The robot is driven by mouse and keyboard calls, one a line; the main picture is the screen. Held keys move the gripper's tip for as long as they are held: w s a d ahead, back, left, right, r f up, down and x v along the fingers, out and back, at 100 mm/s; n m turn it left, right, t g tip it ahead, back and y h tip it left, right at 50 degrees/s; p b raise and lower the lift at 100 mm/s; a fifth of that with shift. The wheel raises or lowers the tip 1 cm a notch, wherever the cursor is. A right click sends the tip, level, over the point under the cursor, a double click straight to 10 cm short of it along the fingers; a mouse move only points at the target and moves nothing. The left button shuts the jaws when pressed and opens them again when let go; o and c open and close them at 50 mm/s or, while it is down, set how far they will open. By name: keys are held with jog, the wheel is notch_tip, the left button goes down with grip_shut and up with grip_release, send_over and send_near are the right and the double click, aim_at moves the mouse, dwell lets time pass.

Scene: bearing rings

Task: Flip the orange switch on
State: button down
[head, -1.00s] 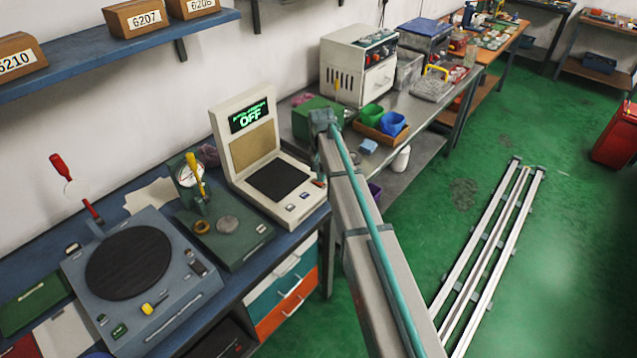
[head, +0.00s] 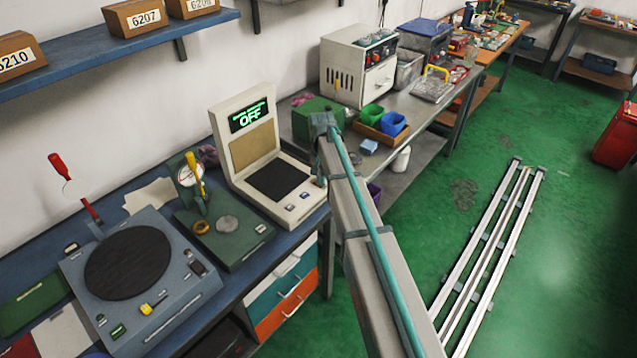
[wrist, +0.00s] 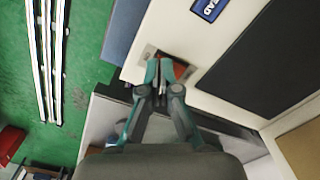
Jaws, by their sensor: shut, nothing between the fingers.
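The white tester (head: 243,127) stands on the blue bench, and its screen (head: 249,116) reads OFF in green. In the head view, the gripper tips (head: 320,182) show at the right front corner of the tester, where the switch is hidden.
A dial gauge stand (head: 226,225) and a grey turntable unit (head: 140,290) stand farther left.

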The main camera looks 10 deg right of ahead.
jog(key=shift+f, duration=0.3)
jog(key=shift+r, duration=0.1)
jog(key=shift+r+p, duration=1.8)
jog(key=shift+r, duration=1.65)
